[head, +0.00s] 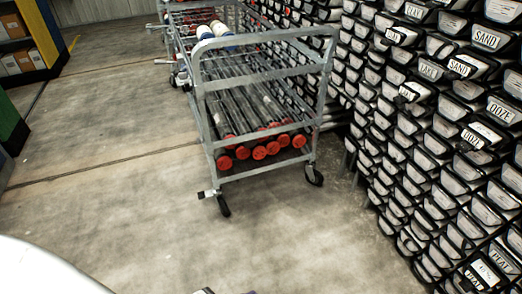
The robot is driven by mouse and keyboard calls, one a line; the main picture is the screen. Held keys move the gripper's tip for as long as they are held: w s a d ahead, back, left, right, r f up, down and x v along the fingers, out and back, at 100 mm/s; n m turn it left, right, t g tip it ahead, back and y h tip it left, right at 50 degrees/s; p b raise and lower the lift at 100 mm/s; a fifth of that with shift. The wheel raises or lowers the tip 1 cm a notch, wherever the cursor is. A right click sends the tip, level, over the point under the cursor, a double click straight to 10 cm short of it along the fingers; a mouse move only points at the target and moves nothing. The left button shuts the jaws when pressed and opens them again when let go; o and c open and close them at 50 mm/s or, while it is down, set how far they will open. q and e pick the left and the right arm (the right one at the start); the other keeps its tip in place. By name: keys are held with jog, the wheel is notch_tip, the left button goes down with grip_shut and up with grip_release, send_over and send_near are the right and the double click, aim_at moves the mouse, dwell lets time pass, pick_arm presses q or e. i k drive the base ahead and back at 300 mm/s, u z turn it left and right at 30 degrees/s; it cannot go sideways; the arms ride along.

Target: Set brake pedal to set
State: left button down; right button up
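A grey metal cart (212,128) stands in the middle of the head view, loaded with long dark tubes with red end caps (259,152). A small pale brake pedal (205,194) sticks out to the left, low down beside the front left caster (223,207). It is too small to tell whether it is up or pressed down. The front right caster (314,177) shows no clear pedal. Neither gripper can be made out in the head view. Only a sliver of a dark part shows at the bottom edge, and I cannot tell what it is.
A wall of stacked, labelled core bins (440,130) fills the right side, close to the cart. A second cart (195,18) stands behind. Shelving with boxes (20,60) is at far left. The concrete floor (110,200) is clear left and in front of the cart.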

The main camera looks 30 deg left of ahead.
aim_at(202, 195)
jog(key=u, duration=0.55)
jog(key=i, duration=2.4)
jog(key=u, duration=1.05)
jog(key=i, duration=0.15)
jog(key=u, duration=0.2)
